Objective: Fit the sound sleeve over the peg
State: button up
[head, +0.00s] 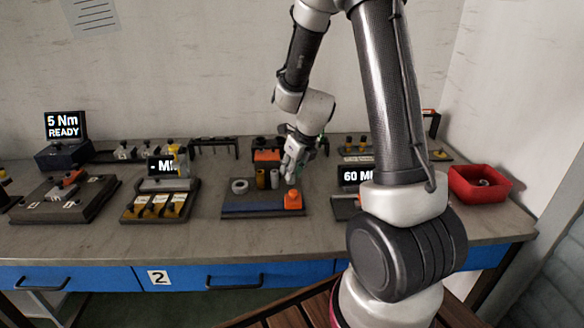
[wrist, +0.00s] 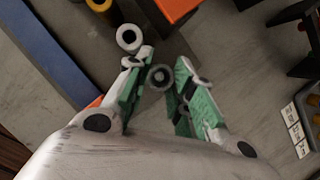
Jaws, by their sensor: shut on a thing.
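My gripper (head: 291,172) is over the right part of a dark board with a blue front strip (head: 250,210). In the wrist view, my gripper's green-padded fingers (wrist: 163,78) are shut on a grey round sleeve (wrist: 160,77), seen end-on with a dark centre. A pale sleeve with a dark bore (wrist: 129,38) stands just beyond the left finger; it also shows in the head view (head: 274,179). Beside it is a yellow sleeve (head: 260,179). An orange block (head: 293,201) sits at the board's front right corner. I cannot make out a peg clearly.
A grey ring (head: 240,186) lies at the board's left. An orange box (head: 267,156) stands behind. A board with yellow parts (head: 160,205) is to the left, and a red bin (head: 480,184) is at the far right. Bare bench separates the boards.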

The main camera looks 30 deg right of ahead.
jog(key=shift+f, duration=0.65)
jog(key=o, duration=0.9)
jog(key=shift+o, duration=0.2)
jog(key=v, duration=1.2)
